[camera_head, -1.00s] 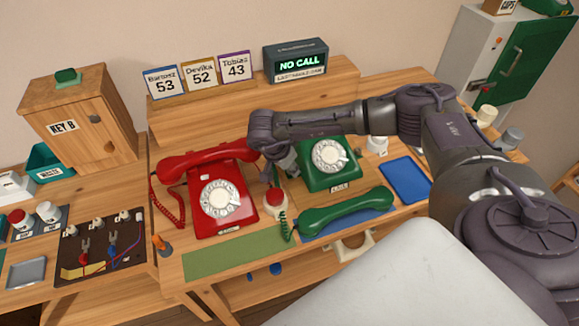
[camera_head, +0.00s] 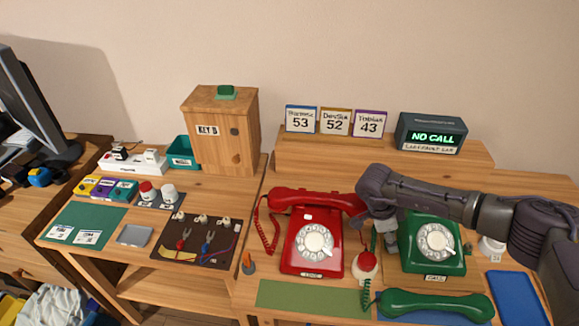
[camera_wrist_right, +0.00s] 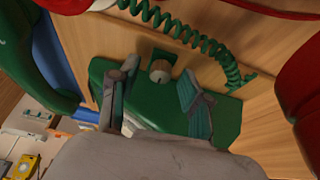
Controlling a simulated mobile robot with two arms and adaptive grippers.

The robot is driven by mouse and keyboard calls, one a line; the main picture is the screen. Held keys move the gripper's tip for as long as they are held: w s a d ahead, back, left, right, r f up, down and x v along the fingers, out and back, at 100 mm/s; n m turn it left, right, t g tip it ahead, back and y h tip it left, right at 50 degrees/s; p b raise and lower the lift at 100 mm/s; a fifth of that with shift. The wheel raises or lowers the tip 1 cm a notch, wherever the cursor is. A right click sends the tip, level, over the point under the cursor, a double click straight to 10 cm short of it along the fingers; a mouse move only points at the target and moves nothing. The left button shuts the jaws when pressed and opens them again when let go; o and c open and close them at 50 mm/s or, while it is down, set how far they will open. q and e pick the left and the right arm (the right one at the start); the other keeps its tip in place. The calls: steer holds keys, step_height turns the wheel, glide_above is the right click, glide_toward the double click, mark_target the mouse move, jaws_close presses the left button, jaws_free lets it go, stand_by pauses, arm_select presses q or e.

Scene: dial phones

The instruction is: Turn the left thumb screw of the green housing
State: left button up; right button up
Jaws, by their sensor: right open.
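The green housing (camera_head: 436,262) of the dial phone stands on the desk, its dial facing up. In the right wrist view, a pale round thumb screw (camera_wrist_right: 160,70) sits on the side of the green housing (camera_wrist_right: 225,118). My right gripper (camera_head: 388,238) is at the left side of the housing. In the wrist view, the fingers of my right gripper (camera_wrist_right: 160,92) are open, one on each side of the screw, with gaps visible. In the head view the gripper hides this screw. My left gripper is not in view.
The red phone (camera_head: 312,242) stands close left of the gripper. A red button (camera_head: 366,262) and the green coiled cord (camera_wrist_right: 205,45) are near it. The green handset (camera_head: 437,304) lies in front of the housing. A sign (camera_head: 432,133) reading NO CALL stands behind.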

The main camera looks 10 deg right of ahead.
steer(key=shift+r+m+g, duration=0.1)
steer(key=shift+m+g, duration=0.4)
steer(key=shift+m, duration=0.6)
steer(key=shift+w+a+r+m+y, duration=0.15)
steer(key=shift+m+y, duration=0.15)
steer(key=shift+m, duration=0.1)
steer(key=b+v, duration=0.2)
steer(key=v, duration=1.1)
steer(key=a+y, duration=0.2)
steer(key=a, duration=0.2)
steer(key=a+n+y, duration=0.1)
steer(key=a+y, duration=0.2)
steer(key=a, duration=0.2)
steer(key=a+y, duration=0.3)
steer(key=a, duration=0.2)
steer(key=shift+f+n+t+p, duration=0.3)
steer(key=shift+f+p, duration=0.1)
arm_select(q)
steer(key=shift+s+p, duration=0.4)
steer(key=shift+p, duration=0.1)
arm_select(e)
steer(key=w+a+r+m+t+y, duration=0.2)
steer(key=w+a+r+t+y, duration=0.1)
steer(key=a+r+y, duration=0.5)
steer(key=shift+w+r, duration=0.4)
steer(key=shift+w, duration=0.25)
steer(key=shift+a, duration=0.15)
